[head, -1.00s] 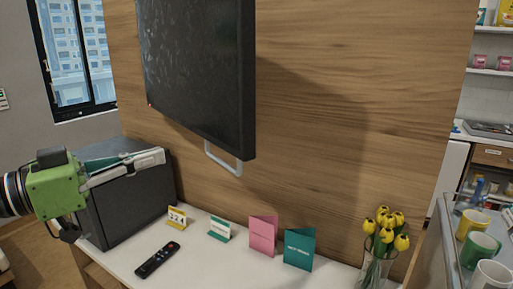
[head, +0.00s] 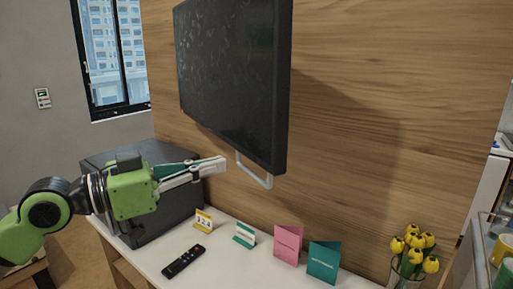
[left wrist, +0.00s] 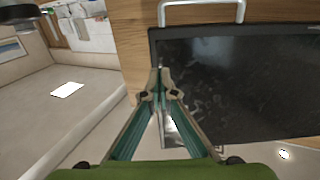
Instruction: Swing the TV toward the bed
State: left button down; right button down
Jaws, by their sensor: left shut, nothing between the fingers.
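The black TV (head: 232,75) hangs on the wood panel, angled, its screen facing left. A pale U-shaped handle (head: 256,173) hangs under its lower edge. My left gripper (head: 224,164) is shut and empty, just left of the handle in the head view and apart from it in the picture. In the left wrist view the closed fingertips (left wrist: 161,78) lie over the edge of the dark TV (left wrist: 245,85), with the handle (left wrist: 200,4) at the top. My right gripper is not in view. The bed cannot be told for certain; a beige padded surface (left wrist: 65,105) shows at left.
Below the TV, a white top (head: 215,262) bears a remote (head: 184,261), a yellow calendar (head: 203,220), a pink card (head: 288,244), a teal card (head: 322,262) and yellow tulips (head: 414,248). A dark box (head: 165,213) stands behind my left gripper.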

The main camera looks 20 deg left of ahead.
aim_at(269, 152)
pick_arm(q)
jog(key=p+x, duration=0.3)
jog(key=x, duration=0.1)
jog(key=p+x, duration=0.3)
jog(key=x, duration=0.1)
jog(key=shift+w+d+r, duration=0.2)
jog(key=shift+w+d, duration=0.05)
jog(key=shift+w+d+f, duration=0.2)
jog(key=shift+w+d, duration=0.15)
